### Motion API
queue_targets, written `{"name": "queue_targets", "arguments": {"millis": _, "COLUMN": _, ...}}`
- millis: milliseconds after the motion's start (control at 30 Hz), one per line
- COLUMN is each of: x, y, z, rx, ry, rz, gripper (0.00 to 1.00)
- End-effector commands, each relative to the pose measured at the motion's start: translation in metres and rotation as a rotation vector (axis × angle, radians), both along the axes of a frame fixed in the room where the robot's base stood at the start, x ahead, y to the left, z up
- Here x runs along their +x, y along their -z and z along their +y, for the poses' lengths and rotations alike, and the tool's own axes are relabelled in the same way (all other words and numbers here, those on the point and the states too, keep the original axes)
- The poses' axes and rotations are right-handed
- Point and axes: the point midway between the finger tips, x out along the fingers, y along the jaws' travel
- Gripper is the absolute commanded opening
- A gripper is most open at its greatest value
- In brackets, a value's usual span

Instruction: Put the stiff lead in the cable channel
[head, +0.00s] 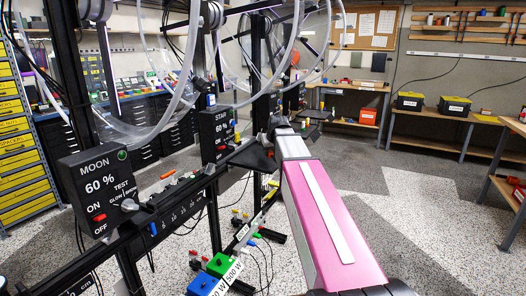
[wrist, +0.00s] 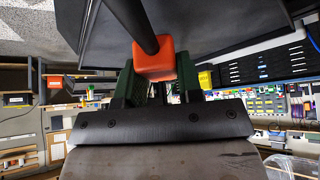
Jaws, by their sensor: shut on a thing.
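In the wrist view, an orange block (wrist: 155,62) sits between the green fingers of my gripper (wrist: 156,78), which is shut on it. A straight black rod (wrist: 136,22) runs from the block up and left; I take both as the stiff lead. In the head view, my pink and white arm reaches forward to the dark rail, and my gripper (head: 258,156) shows small and dark there. The lead cannot be made out clearly in that view. A long black rail (head: 172,211) with white markings runs below the control boxes; I cannot tell whether it is the cable channel.
A MOON control box (head: 97,190) and a STAB control box (head: 217,134) stand along the rail, with clear acrylic wheels (head: 147,132) above. Green (head: 220,265) and blue (head: 203,285) blocks sit low by the rail. Open speckled floor (head: 440,225) lies to the right.

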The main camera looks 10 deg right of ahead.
Motion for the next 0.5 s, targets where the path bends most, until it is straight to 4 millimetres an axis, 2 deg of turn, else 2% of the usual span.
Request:
{"name": "queue_targets", "arguments": {"millis": 33, "x": 0.018, "y": -0.001, "z": 0.002, "rx": 0.0, "ry": 0.0, "rz": 0.0, "gripper": 0.08}}
{"name": "queue_targets", "arguments": {"millis": 300, "x": 0.076, "y": 0.0, "z": 0.011, "rx": 0.0, "ry": -0.001, "rz": -0.001, "gripper": 0.08}}
{"name": "queue_targets", "arguments": {"millis": 500, "x": 0.095, "y": 0.0, "z": 0.015, "rx": 0.0, "ry": -0.001, "rz": -0.001, "gripper": 0.08}}
